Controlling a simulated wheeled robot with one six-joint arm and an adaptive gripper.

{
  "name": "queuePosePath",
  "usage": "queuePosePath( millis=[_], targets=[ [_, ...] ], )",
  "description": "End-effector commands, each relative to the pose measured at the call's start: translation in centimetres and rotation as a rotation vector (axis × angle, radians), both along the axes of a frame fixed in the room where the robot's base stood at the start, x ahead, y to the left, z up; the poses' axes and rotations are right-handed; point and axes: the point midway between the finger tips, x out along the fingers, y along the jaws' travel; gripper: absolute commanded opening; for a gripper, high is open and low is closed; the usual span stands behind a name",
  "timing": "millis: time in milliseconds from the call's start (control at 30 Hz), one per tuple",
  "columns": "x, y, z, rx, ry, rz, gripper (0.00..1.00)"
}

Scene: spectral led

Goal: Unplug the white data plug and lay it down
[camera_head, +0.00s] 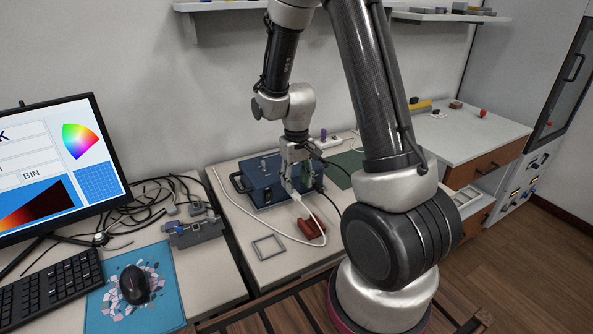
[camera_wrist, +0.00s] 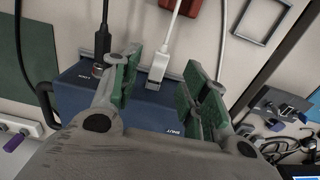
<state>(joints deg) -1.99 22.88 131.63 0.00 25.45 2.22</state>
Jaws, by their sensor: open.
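The white data plug (camera_wrist: 157,72) sits at the face of the blue box (camera_wrist: 70,98) in the wrist view, its white cable (camera_wrist: 171,28) leading away from the box. My gripper (camera_wrist: 161,80) is open, with a green-padded finger on each side of the plug. Gaps show between the plug and both pads, so it is not gripped. In the head view my gripper (camera_head: 293,187) hangs over the front of the blue box (camera_head: 262,190), and the plug is hard to make out there. A black plug (camera_wrist: 97,68) with a black cable is beside the left finger.
A red object (camera_head: 311,229) and a grey rectangular frame (camera_head: 268,247) lie on the bench in front of the box. A green mat (camera_head: 347,166) lies to the right of the box. A monitor (camera_head: 60,165) and loose cables stand at left. Bare bench shows around the frame.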

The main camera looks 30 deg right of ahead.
Motion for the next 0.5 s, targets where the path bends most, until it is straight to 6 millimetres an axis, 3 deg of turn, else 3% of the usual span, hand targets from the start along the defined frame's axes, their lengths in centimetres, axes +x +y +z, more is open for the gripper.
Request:
queuePosePath(
  millis=[200,500],
  targets=[
    [-0.1,0.0,-3.2,0.000,0.003,0.000,0.45],
    [-0.1,0.0,-4.4,0.000,0.001,0.000,0.45]
  ],
)
